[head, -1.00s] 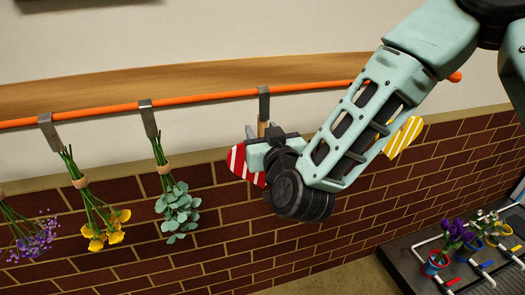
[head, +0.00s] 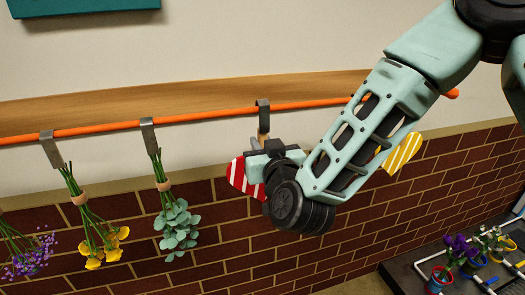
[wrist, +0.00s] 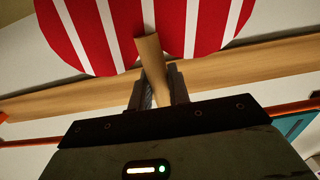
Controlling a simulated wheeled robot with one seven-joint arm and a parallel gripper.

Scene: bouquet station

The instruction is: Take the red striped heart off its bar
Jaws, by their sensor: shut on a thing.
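The red striped heart (head: 237,175) is at the orange bar (head: 205,116), below a grey metal hook (head: 263,108). My gripper (head: 266,147) is in front of it and hides part of it. In the wrist view the heart (wrist: 100,32) fills the top, with white stripes on red. Its wooden stick (wrist: 151,62) runs down between the two fingers of my gripper (wrist: 158,88), which are shut on it. Whether the stick's top is still in the hook is hard to tell, as the hook covers it.
A yellow striped heart (head: 404,152) is to the right, partly behind my arm. Bunches of yellow flowers (head: 103,245), eucalyptus (head: 177,225) and purple flowers (head: 30,255) hang left. Small potted flowers (head: 460,250) stand on a dark bench at lower right. A brick wall is behind.

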